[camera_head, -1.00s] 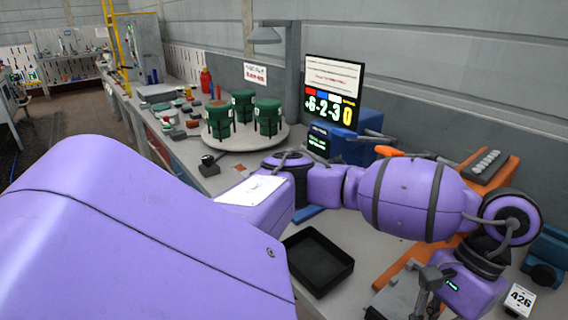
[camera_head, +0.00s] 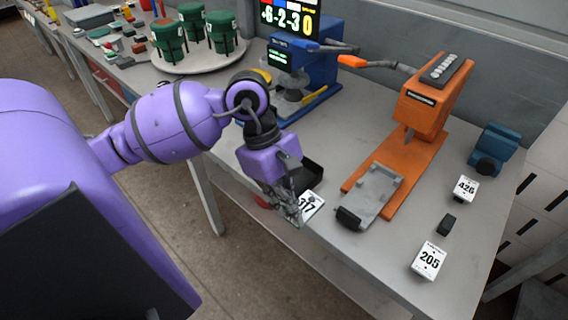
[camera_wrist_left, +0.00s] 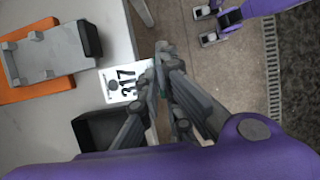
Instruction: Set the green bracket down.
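My left gripper (camera_head: 291,212) hangs at the table's front edge, beside the number card 317 (camera_head: 311,206) and in front of the black tray (camera_head: 308,176). In the left wrist view its fingers (camera_wrist_left: 165,58) are close together, with a thin sliver of green between them. This appears to be the green bracket (camera_wrist_left: 163,88), mostly hidden by the fingers; its shape cannot be made out. My right gripper (camera_wrist_left: 207,27) shows small at the top of the left wrist view, over the floor, its two fingers apart and empty.
An orange press (camera_head: 424,105) with a grey fixture (camera_head: 372,190) stands right of the tray. A blue machine (camera_head: 318,62) stands behind. Cards 426 (camera_head: 466,189) and 205 (camera_head: 429,260) are at the right. Green containers (camera_head: 168,38) stand on a round platform. Free table lies around card 205.

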